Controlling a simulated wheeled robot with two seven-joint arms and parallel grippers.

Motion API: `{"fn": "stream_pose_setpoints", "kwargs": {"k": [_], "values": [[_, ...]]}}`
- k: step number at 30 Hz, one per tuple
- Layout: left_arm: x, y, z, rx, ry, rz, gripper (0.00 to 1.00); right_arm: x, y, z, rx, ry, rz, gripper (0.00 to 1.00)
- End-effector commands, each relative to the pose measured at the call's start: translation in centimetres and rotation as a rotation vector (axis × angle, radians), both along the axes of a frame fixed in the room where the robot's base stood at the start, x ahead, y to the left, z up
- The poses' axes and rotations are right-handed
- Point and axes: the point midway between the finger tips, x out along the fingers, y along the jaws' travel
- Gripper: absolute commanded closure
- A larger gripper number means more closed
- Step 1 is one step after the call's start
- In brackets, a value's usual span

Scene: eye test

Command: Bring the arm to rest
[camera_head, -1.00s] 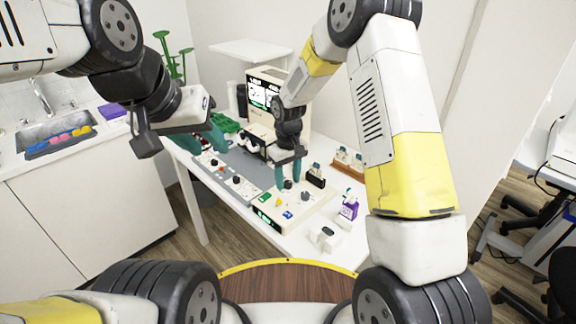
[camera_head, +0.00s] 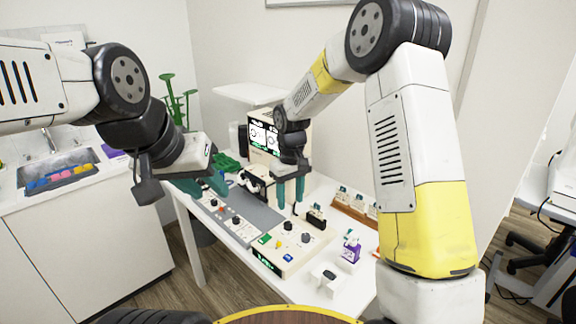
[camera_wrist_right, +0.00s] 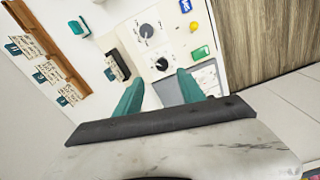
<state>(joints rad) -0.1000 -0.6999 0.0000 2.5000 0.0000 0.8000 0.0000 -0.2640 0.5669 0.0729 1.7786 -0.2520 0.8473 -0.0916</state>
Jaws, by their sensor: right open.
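My right gripper (camera_head: 290,206) has teal fingers pointing down, apart and empty, above the beige control box (camera_head: 292,262). In the right wrist view its fingers (camera_wrist_right: 160,77) are spread, with the box's dials and coloured buttons beyond them. My right arm rises from the lower right and bends over toward the table. My left gripper (camera_head: 205,186) hangs at the left, near the table's left edge. Its two teal fingers look apart, with nothing seen between them. The left gripper's body partly hides them.
The white table (camera_head: 310,293) holds a grey panel (camera_head: 250,210) with knobs, a screen device (camera_head: 262,136) behind, a purple-and-white bottle (camera_head: 350,252), a small white device (camera_head: 327,277) and a wooden rack (camera_head: 352,208). A sink counter (camera_head: 20,195) stands left.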

Motion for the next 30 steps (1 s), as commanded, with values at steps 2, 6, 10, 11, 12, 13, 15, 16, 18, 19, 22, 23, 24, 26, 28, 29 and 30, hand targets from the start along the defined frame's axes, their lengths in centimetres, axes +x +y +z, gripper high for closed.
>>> {"fn": "stream_pose_setpoints", "kwargs": {"k": [2, 6, 10, 11, 12, 13, 15, 16, 18, 19, 22, 23, 24, 26, 28, 29, 30], "values": [[0.0, 0.0, 0.0, 0.0, 0.0, 0.0, 0.64, -0.6, -1.2, 2.6, 0.015, -0.031, -0.031, 0.53], [0.0, 0.0, 0.0, 0.0, 0.0, 0.0, 0.64, -3.2, -3.9, 8.0, 0.054, -0.099, -0.107, 0.53], [0.0, 0.0, 0.0, 0.0, 0.0, 0.0, 0.64, -6.4, -6.5, 12.4, 0.096, -0.163, -0.186, 0.53], [0.0, 0.0, 0.0, 0.0, 0.0, 0.0, 0.64, -7.3, -7.0, 13.2, 0.105, -0.177, -0.203, 0.53], [0.0, 0.0, 0.0, 0.0, 0.0, 0.0, 0.64, -8.4, -7.7, 14.3, 0.119, -0.197, -0.227, 0.53], [0.0, 0.0, 0.0, 0.0, 0.0, 0.0, 0.64, -9.3, -8.2, 15.1, 0.13, -0.212, -0.245, 0.53], [0.0, 0.0, 0.0, 0.0, 0.0, 0.0, 0.64, -11.4, -9.4, 16.7, 0.154, -0.248, -0.284, 0.53], [0.0, 0.0, 0.0, 0.0, 0.0, 0.0, 0.64, -12.3, -9.8, 17.2, 0.166, -0.263, -0.302, 0.53], [0.0, 0.0, 0.0, 0.0, 0.0, 0.0, 0.64, -14.6, -10.7, 18.4, 0.193, -0.298, -0.34, 0.53], [0.0, 0.0, 0.0, 0.0, 0.0, 0.0, 0.64, -15.5, -11.1, 18.8, 0.204, -0.313, -0.358, 0.53], [0.0, 0.0, 0.0, 0.0, 0.0, 0.0, 0.64, -18.6, -12.1, 19.8, 0.244, -0.361, -0.411, 0.53], [0.0, 0.0, 0.0, 0.0, 0.0, 0.0, 0.64, -19.5, -12.4, 20.0, 0.256, -0.375, -0.426, 0.53], [0.0, 0.0, 0.0, 0.0, 0.0, 0.0, 0.64, -20.6, -12.7, 20.1, 0.27, -0.391, -0.444, 0.53], [0.0, 0.0, 0.0, 0.0, 0.0, 0.0, 0.64, -21.9, -13.0, 20.2, 0.289, -0.413, -0.467, 0.53], [0.0, 0.0, 0.0, 0.0, 0.0, 0.0, 0.64, -23.2, -13.2, 20.3, 0.308, -0.433, -0.489, 0.53], [0.0, 0.0, 0.0, 0.0, 0.0, 0.0, 0.64, -23.6, -13.3, 20.3, 0.314, -0.439, -0.496, 0.53], [0.0, 0.0, 0.0, 0.0, 0.0, 0.0, 0.64, -24.1, -13.3, 20.2, 0.322, -0.447, -0.504, 0.53]]}}
